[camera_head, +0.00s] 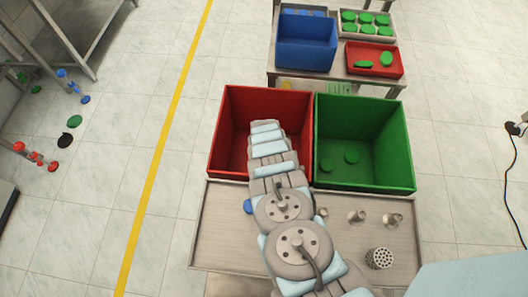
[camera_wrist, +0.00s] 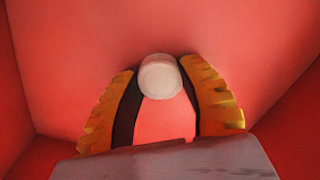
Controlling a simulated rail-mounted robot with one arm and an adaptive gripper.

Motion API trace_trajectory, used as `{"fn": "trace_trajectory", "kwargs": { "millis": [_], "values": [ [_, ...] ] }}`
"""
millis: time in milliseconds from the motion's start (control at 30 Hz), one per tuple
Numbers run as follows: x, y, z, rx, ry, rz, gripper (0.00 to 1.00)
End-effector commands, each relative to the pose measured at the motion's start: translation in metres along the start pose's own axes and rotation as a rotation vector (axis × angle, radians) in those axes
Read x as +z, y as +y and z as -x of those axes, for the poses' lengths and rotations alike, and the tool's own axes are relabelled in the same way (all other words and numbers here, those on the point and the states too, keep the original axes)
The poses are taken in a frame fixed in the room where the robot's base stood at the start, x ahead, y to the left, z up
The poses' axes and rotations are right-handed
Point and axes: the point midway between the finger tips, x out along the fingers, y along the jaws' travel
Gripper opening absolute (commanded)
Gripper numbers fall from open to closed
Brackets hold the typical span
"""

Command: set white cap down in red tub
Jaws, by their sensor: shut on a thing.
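The white cap (camera_wrist: 160,77) shows in the wrist view, held between the tips of my gripper (camera_wrist: 160,85). The gripper's yellow-and-black fingers are shut on it. The red tub (camera_head: 232,112) stands left of the green tub in the head view, and my arm reaches over and into it. Red walls and floor of the tub (camera_wrist: 60,40) surround the gripper in the wrist view. The gap between the cap and the tub floor cannot be told. In the head view my arm hides the gripper and the cap.
A green tub (camera_head: 403,155) with green caps stands right of the red tub. A metal table (camera_head: 225,225) in front carries a blue cap (camera_head: 248,206), metal pieces and a perforated cylinder (camera_head: 379,258). Behind are a blue bin (camera_head: 306,53) and a red tray (camera_head: 375,72).

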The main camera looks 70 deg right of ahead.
Motion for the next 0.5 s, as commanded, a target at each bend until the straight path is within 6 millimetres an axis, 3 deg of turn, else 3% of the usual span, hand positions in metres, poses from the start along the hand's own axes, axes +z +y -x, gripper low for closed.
{"fn": "trace_trajectory", "kwargs": {
  "millis": [433,467,500],
  "values": [
    [-0.0004,-0.0003,-0.0062,0.000,0.000,0.001,0.30],
    [-0.0005,-0.0002,-0.0049,0.000,0.000,0.001,0.49],
    [-0.0005,-0.0002,-0.0045,0.000,0.000,0.001,0.60]
  ]
}}
